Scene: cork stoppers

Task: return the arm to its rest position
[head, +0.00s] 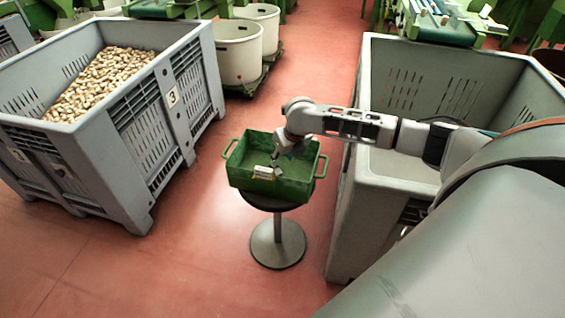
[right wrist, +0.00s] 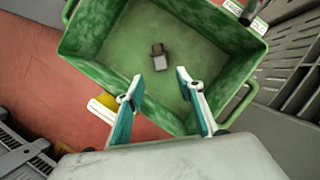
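My right arm reaches in from the right of the head view, and its gripper (head: 278,160) is over the green metal tray (head: 296,190). In the right wrist view the two fingers of the gripper (right wrist: 160,82) are spread apart with nothing between them. A small brown and pale grey piece (right wrist: 159,56), perhaps a cork stopper, lies on the floor of the tray beyond the fingertips, apart from them. My left gripper is not in view.
The tray stands on a round stool (head: 278,243). A large grey crate (head: 345,225) is close on the right, under my arm. Another grey crate (head: 135,150) full of corks (head: 100,82) stands at left. Pale tubs (head: 238,52) are behind. Red floor (head: 215,255) is clear in front.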

